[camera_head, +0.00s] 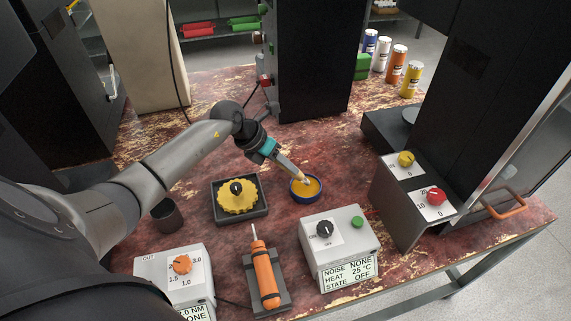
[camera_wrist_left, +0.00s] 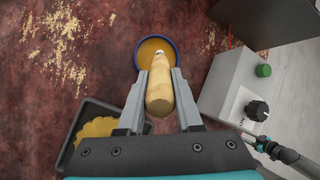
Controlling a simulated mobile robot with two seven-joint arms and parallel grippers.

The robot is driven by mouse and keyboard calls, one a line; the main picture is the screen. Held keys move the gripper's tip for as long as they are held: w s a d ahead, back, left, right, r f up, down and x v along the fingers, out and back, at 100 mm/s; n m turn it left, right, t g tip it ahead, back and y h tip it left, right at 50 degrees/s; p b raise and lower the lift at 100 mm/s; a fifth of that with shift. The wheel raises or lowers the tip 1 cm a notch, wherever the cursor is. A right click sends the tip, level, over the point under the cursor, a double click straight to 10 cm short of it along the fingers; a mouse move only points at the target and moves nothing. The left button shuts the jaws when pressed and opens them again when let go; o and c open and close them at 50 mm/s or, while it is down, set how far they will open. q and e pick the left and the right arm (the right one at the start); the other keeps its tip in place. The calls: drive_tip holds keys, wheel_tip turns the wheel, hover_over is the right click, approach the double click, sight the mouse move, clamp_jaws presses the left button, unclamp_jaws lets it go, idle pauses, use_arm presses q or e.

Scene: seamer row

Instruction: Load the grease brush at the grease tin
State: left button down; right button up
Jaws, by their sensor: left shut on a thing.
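The grease tin (camera_head: 293,194) is a round blue tin with yellow-orange grease, standing on the worn red table. It also shows at the top of the left wrist view (camera_wrist_left: 141,63). My left gripper (camera_head: 283,164) is shut on the grease brush (camera_wrist_left: 160,92), a pale wooden handle held between the two fingers. The brush (camera_head: 297,175) slants down and its tip is over or in the tin; whether it touches the grease I cannot tell. The tip is partly hidden behind the handle in the left wrist view.
A black tray (camera_head: 262,212) with a yellow knobbed part (camera_head: 237,203) stands left of the tin. A grey control box (camera_head: 340,247) stands close in front, right of the tin. An orange screwdriver-like tool (camera_head: 265,275) lies in a holder. A dark cup (camera_head: 167,215) stands further left.

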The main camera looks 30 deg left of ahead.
use_arm(q)
drive_tip(key=shift+f+b, duration=0.45)
drive_tip(key=shift+f, duration=0.15)
idle(1.1)
drive_tip(key=shift+r+p, duration=3.15)
drive_tip(key=shift+r, duration=0.4)
